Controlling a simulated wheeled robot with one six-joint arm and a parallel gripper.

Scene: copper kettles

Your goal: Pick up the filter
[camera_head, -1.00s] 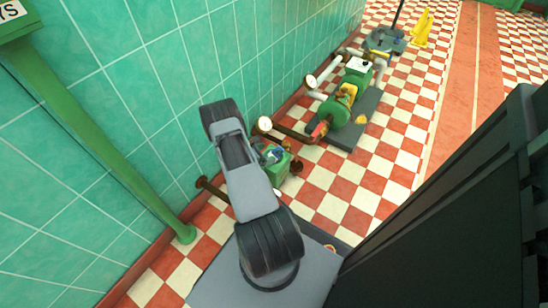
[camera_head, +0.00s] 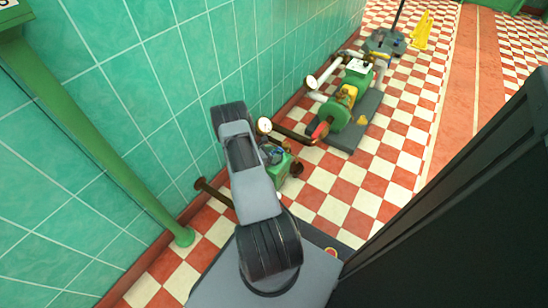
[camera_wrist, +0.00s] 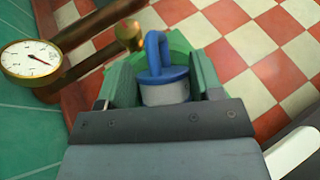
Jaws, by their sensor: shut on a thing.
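The filter (camera_wrist: 166,92) has a blue loop handle on a blue lid and a pale grey cylindrical body. In the wrist view it stands between the green-padded fingers of my gripper (camera_wrist: 164,78), which is shut on it. The lower end of the filter is hidden by the gripper's dark front edge. Just beyond it is a green housing (camera_wrist: 184,46); I cannot tell whether the filter still touches it. In the head view my arm largely hides the gripper, and a small blue part shows beside the green housing (camera_head: 281,172).
A round white gauge (camera_wrist: 31,60) and a brown pipe (camera_wrist: 92,38) are close on the left. A green pump (camera_head: 338,112) on a grey base stands farther along the tiled wall. A yellow floor sign (camera_head: 422,30) is far back. Checkered floor is open to the right.

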